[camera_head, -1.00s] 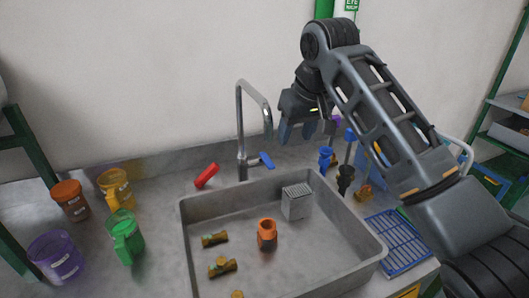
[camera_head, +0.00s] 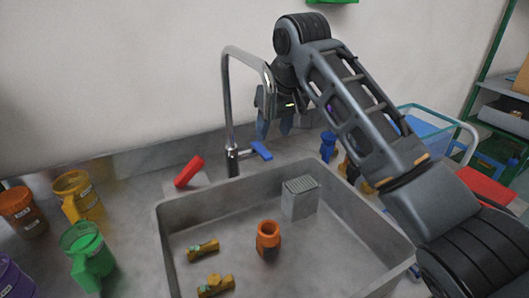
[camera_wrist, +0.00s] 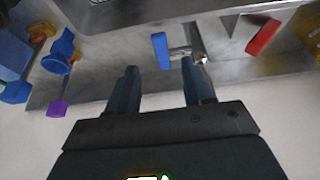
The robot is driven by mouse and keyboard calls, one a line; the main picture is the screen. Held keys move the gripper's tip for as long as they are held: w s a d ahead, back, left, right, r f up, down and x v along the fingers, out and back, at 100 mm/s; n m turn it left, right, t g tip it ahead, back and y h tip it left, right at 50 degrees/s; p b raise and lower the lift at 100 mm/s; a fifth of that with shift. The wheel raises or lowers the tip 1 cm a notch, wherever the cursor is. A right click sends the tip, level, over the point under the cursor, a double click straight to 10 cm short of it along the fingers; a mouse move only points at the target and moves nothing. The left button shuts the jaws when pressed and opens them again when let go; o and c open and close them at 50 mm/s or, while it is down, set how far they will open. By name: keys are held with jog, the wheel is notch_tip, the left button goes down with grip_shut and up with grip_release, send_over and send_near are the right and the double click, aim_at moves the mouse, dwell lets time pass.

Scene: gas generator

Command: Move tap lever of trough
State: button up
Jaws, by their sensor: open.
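The trough (camera_head: 163,222) is a grey metal sink with a tall curved tap (camera_head: 228,110) behind its back rim. The tap's blue lever (camera_head: 261,150) sticks out to the right from the tap's base. My gripper (camera_head: 274,130) is above and behind the lever, fingers pointing down, open and empty. In the wrist view the blue lever (camera_wrist: 161,50) lies ahead of my gripper (camera_wrist: 162,75), between the lines of the two fingers and apart from them. The tap's metal body (camera_wrist: 196,42) shows just right of the lever there.
A red object (camera_head: 188,171) lies left of the tap. Orange, yellow and green jugs stand at the left. In the trough are a grey block (camera_head: 300,198), an orange fitting (camera_head: 268,238) and brass fittings. A blue item (camera_head: 328,146) stands right of the lever. The wall is close behind.

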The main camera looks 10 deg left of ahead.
aim_at(266, 153)
jog(key=x, duration=0.7)
jog(key=shift+f+p, duration=0.3)
jog(key=shift+f, duration=0.1)
grip_shut()
dwell(0.3)
